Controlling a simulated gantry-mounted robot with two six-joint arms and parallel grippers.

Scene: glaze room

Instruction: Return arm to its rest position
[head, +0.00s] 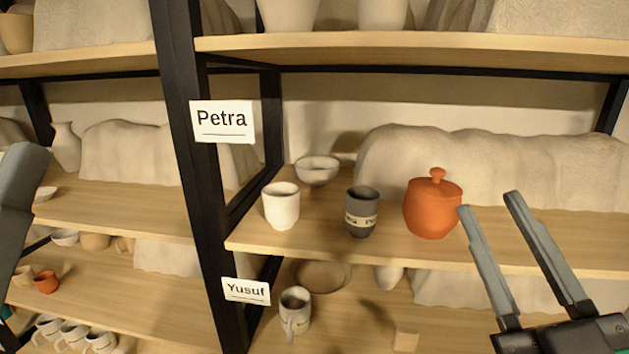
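My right gripper (489,203) is in the head view at the lower right, its two grey fingers pointing up and to the left. The fingers are apart with nothing between them. It is just right of the lidded orange jar (433,209), which stands upright on the middle shelf. The left fingertip appears close to the jar's right side; I cannot tell the exact gap in depth.
The middle shelf (300,241), labelled Petra (221,120), holds a dark cup (361,212), a white cup (281,206) and a bowl (317,170). A black post (190,170) stands left. Below, by the Yusuf label (246,291), is a grey mug (295,312). Draped covers (520,165) fill the back.

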